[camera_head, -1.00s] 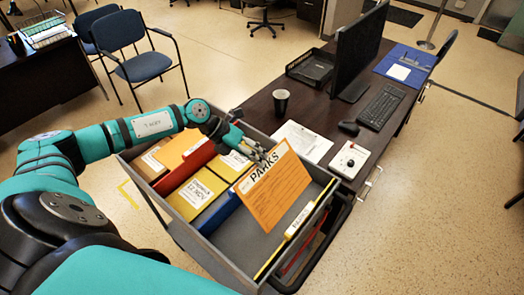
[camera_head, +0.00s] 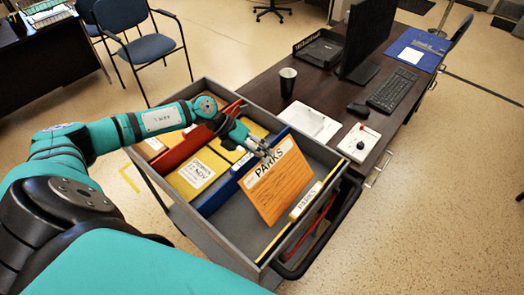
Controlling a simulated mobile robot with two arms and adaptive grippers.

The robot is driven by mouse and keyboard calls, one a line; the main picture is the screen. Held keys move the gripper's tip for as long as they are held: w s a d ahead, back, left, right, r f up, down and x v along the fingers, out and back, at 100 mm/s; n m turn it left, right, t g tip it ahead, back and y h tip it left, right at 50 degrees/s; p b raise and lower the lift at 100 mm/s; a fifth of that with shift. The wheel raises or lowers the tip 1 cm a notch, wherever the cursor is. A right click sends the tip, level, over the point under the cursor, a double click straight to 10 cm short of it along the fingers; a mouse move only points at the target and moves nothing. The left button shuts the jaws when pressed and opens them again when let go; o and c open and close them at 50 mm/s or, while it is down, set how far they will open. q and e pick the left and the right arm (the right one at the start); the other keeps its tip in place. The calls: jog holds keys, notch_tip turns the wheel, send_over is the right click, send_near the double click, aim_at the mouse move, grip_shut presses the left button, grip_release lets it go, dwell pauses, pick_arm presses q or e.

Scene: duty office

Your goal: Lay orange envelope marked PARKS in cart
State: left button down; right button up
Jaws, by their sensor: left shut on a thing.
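My left gripper (camera_head: 268,156) is shut on the top edge of the orange envelope (camera_head: 277,190), which has a white strip reading PARKS. It holds the envelope tilted, printed face toward me, over the grey cart (camera_head: 212,237). The envelope's lower part is at the front compartment, between a blue divider (camera_head: 215,196) and a yellow divider with a PARKS label (camera_head: 306,200). I cannot tell whether its lower edge touches the cart floor. My right gripper is out of view.
Other cart compartments hold yellow envelopes (camera_head: 197,174), beside a red divider (camera_head: 180,150).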

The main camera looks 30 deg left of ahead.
pick_arm(q)
notch_tip(320, 180, down, 6)
jog(key=b, duration=0.4)
jog(key=shift+r, duration=0.15)
notch_tip(320, 180, down, 2)
jog(key=shift+f+b, duration=0.2)
jog(key=shift+b, duration=0.7)
jog(key=c, duration=1.4)
grip_release()
jog(key=shift+r, duration=0.1)
jog(key=v, duration=1.2)
jog(key=shift+s, duration=0.1)
